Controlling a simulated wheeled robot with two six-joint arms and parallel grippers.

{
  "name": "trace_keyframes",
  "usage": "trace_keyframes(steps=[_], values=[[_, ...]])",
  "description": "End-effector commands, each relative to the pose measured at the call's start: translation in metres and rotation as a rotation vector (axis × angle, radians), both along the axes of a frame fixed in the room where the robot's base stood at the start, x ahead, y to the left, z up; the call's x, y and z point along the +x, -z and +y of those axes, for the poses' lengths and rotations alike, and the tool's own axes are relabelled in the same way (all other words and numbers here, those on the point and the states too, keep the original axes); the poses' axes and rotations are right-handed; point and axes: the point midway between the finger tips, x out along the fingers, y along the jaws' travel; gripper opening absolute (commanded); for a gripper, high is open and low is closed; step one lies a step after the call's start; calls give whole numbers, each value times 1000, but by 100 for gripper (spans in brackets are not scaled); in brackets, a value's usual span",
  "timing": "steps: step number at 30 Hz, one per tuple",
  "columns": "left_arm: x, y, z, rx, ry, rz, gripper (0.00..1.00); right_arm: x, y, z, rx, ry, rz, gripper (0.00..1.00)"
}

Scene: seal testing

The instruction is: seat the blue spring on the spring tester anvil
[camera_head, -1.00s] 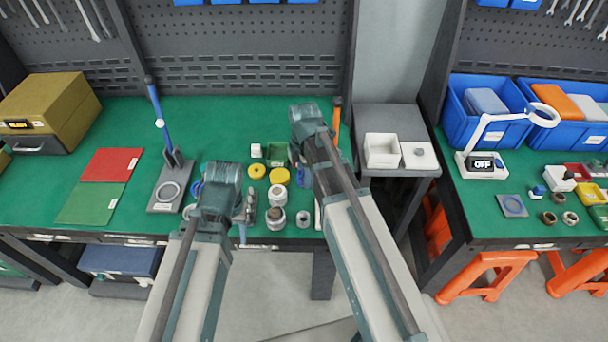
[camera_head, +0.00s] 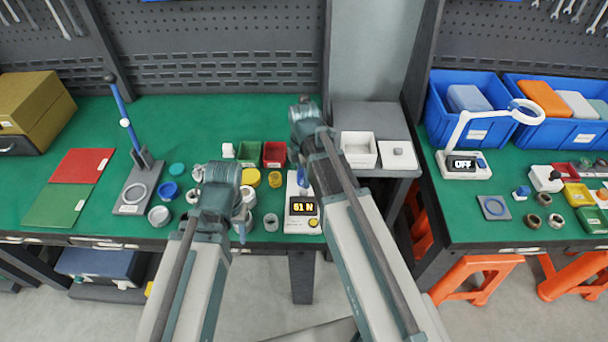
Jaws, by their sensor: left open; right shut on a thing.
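The spring tester (camera_head: 296,218) is a white upright device at the front of the green bench, with a lit yellow readout that looks like 61 N. A small blue piece, seemingly the blue spring (camera_head: 303,176), shows beside my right gripper (camera_head: 301,160), over the upper part of the tester. That gripper is shut on it; its fingers are mostly hidden by its own wrist. The anvil is hidden, and I cannot tell whether the spring touches it. My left gripper (camera_head: 240,218) is open over the bench left of the tester, its fingers mostly hidden.
A lever stand (camera_head: 133,190) is farther left. A white box (camera_head: 358,149) stands on the grey side table at right.

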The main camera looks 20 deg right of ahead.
Motion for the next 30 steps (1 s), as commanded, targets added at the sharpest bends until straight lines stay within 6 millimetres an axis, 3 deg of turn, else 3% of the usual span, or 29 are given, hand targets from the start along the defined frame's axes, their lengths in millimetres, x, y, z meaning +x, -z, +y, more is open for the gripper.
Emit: trace_keyframes(steps=[12,30], values=[[0,36,0,0,0,0,50,0,36,0,0,0,0,0],[0,37,0,0,0,0,50,0,37,0,0,0,0,0]])
